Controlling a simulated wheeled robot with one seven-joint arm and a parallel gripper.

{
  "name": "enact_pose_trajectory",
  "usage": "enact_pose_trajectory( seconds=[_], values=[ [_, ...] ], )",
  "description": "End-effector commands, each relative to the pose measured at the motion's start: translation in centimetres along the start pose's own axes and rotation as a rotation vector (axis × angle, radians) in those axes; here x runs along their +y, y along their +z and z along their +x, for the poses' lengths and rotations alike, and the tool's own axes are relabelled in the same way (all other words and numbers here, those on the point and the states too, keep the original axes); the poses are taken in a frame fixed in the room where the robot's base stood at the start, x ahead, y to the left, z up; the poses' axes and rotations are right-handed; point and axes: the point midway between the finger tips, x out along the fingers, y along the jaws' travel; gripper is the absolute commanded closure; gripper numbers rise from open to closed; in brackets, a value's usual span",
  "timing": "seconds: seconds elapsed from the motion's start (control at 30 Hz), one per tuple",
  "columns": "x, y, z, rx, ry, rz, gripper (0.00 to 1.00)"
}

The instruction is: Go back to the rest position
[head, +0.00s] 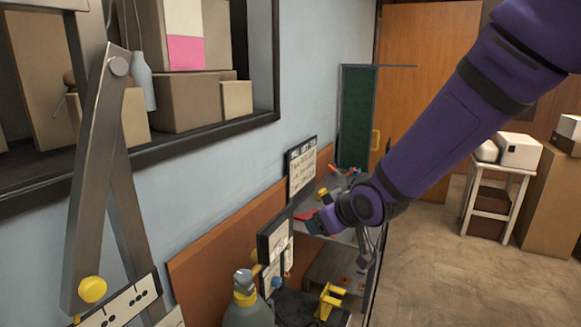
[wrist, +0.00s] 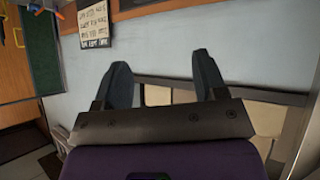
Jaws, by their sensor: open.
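My purple arm reaches down from the upper right in the head view, and its wrist is over a cluttered shelf unit by the wall. In the head view the gripper's fingers are mostly hidden behind the wrist and the clutter. In the wrist view my gripper (wrist: 164,85) shows two dark fingers standing well apart. The gripper is open, with nothing between the fingers. Behind them are the pale blue wall (wrist: 180,50) and part of the wall recess. No trike frame can be made out clearly in either view.
A grey metal frame (head: 120,190) stands close at the left, beside a recess holding boxes (head: 190,100). A spray bottle (head: 247,305) and a yellow item (head: 328,300) are low near the arm. A white stand (head: 497,190) is at right. Open floor (head: 450,270) lies at lower right.

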Motion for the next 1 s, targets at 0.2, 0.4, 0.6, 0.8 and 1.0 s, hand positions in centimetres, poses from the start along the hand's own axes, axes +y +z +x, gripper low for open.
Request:
enact_pose_trajectory(
  seconds=[0.2,0.4,0.6,0.8,1.0],
  values=[
    [4.3,0.5,-7.3,-0.102,0.108,0.082,0.35],
    [6.6,2.0,-14.2,-0.196,0.187,0.181,0.35],
    [7.6,4.4,-21.1,-0.282,0.247,0.295,0.35],
    [7.1,7.2,-27.7,-0.356,0.284,0.420,0.35],
    [5.5,10.1,-32.9,-0.417,0.295,0.531,0.35]
  ],
)
